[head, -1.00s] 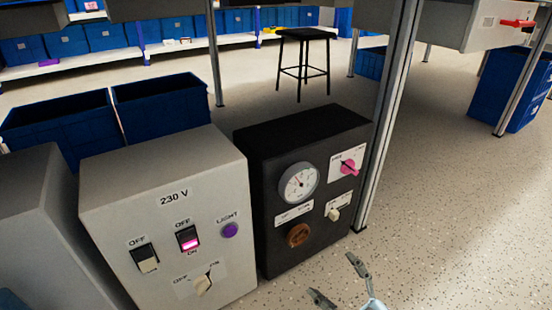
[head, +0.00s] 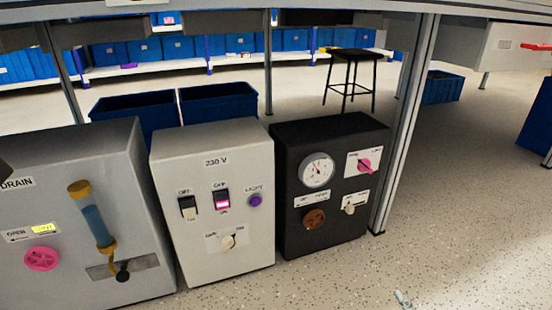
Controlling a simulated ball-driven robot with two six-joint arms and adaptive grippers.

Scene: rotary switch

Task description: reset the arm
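The black box (head: 335,130) carries a round gauge (head: 317,171), a pink rotary switch (head: 364,166), a brown knob (head: 314,219) and a small pale rotary switch (head: 349,208). The grey 230 V box (head: 212,140) has two rockers, a purple light button (head: 255,200) and a pale rotary switch (head: 227,242).
A grey DRAIN box (head: 60,150) with a pink knob (head: 42,259) and a tube stands at the left. A metal table leg (head: 408,130) rises right of the black box. A black stool (head: 356,55) and blue bins (head: 218,103) stand behind.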

